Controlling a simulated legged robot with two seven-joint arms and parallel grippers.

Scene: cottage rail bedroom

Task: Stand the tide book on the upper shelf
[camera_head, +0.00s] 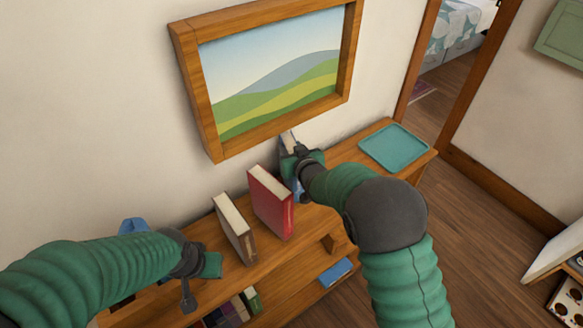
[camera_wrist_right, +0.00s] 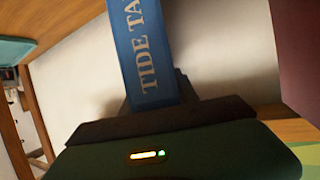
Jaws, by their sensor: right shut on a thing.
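The tide book (camera_wrist_right: 150,50) is blue with "TIDE TA" lettered on its spine in the right wrist view. My right gripper (camera_head: 292,163) is shut on it, above the back of the shelf top right of the red book. In the head view the book (camera_head: 288,142) is mostly hidden by the gripper; I cannot tell whether its base touches the wood. The upper shelf (camera_head: 268,258) is the wooden top along the wall. My left gripper (camera_head: 200,282) is low at the left, over the shelf; its jaw opening is unclear.
A red book (camera_head: 270,203) and a brown book (camera_head: 234,229) stand on the top. A teal tray (camera_head: 394,147) lies at its right end. A framed picture (camera_head: 270,75) hangs above. A blue item (camera_head: 335,272) and several books (camera_head: 235,308) are lower down.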

